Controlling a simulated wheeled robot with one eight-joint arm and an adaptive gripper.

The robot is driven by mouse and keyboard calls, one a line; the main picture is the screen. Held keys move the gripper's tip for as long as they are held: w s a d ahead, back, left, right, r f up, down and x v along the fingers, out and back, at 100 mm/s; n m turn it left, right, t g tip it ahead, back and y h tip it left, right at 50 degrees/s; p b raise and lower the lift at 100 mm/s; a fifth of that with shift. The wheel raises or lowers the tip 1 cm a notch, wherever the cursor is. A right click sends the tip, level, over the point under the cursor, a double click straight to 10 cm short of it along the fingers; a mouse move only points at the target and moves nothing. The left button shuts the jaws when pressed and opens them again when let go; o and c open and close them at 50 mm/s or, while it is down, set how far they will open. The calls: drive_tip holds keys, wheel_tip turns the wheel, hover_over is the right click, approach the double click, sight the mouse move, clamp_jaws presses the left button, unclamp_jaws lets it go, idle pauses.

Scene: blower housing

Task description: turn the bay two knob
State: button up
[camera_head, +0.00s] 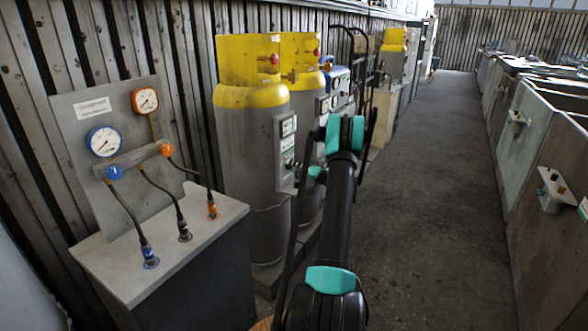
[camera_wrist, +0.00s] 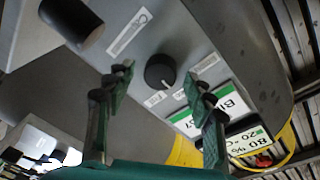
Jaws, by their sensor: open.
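A round black knob (camera_wrist: 160,71) with a pale pointer mark sits on a grey panel (camera_wrist: 211,66) in the wrist view. Small white labels lie around it; I cannot read a bay number on them. My gripper (camera_wrist: 160,84) is open, one finger to the left and one to the right of the knob in the picture. Its fingertips appear a little short of the knob, and I see no contact. In the head view my arm reaches towards the control panel (camera_head: 286,139) on the front yellow-topped cylinder; my gripper is hard to make out there.
A dark cylindrical part (camera_wrist: 72,24) sticks out of the panel near the knob. A gauge stand (camera_head: 137,145) with hoses is at the left in the head view. Another yellow-topped cylinder (camera_head: 301,58) stands behind the front one. The aisle floor (camera_head: 430,190) is clear.

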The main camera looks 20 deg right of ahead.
drive_tip(key=shift+c, duration=0.6)
drive_tip(key=c, duration=1)
drive_tip(key=shift+c, duration=0.2)
drive_tip(key=m, duration=0.6)
drive_tip(key=shift+g, duration=0.3)
drive_tip(key=m, duration=0.5)
drive_tip(key=shift+d+g, duration=0.1)
drive_tip(key=shift+g, duration=0.2)
drive_tip(key=shift+m, duration=0.3)
drive_tip(key=o, duration=1.2)
drive_tip(key=shift+c, duration=0.2)
